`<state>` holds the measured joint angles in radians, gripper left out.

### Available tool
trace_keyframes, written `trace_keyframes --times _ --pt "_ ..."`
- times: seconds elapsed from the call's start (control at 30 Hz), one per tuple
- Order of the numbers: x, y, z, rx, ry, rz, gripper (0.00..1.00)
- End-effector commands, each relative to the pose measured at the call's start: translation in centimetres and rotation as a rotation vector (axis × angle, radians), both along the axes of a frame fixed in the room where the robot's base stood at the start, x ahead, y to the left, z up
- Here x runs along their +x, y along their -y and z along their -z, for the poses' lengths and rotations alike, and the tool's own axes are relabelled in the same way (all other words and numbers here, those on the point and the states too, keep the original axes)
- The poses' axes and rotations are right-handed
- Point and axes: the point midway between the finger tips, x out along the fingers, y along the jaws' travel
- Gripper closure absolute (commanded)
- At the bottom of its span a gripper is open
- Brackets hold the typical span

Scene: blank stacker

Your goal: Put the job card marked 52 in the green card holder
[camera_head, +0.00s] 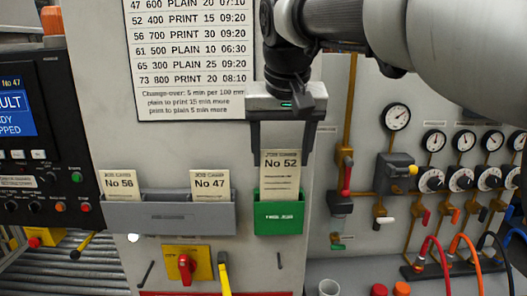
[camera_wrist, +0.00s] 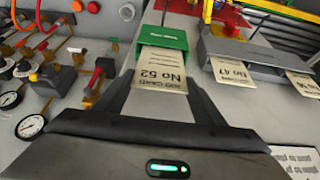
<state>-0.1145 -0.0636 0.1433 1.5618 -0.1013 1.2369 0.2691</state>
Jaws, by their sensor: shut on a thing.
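The job card marked 52 (camera_head: 280,175) is cream and upright in the head view. My gripper (camera_head: 281,148) is above the green holder, shut on this card with a finger at each side. The green card holder (camera_head: 278,218) is fixed to the grey panel. The card's lower end meets the holder's opening and appears to be inside it; how deep I cannot tell. In the wrist view the card (camera_wrist: 165,72) runs from between my fingers to the green holder (camera_wrist: 162,38), and its lower edge is hidden there.
Below are a red rotary switch (camera_head: 186,266) and a yellow lever (camera_head: 223,272). Gauges, valves and hoses (camera_head: 435,262) crowd the right side. A printed schedule (camera_head: 190,60) hangs above.

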Motion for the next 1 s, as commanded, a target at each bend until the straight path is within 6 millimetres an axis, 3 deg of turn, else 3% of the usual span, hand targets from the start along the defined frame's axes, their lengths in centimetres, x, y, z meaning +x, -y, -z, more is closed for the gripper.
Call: trace_keyframes --times 0.27,0.3,0.4,0.77,1.0 --pt "0.0 0.0 0.0 0.0 0.001 0.0 0.69" --pt "0.0 0.0 0.0 0.0 0.001 0.0 0.3" --pt "0.0 0.0 0.0 0.0 0.001 0.0 0.15" --pt "-0.1 0.0 -0.4 0.0 0.002 0.0 0.15" --pt "-1.8 0.0 -4.4 0.001 0.005 0.0 0.15"
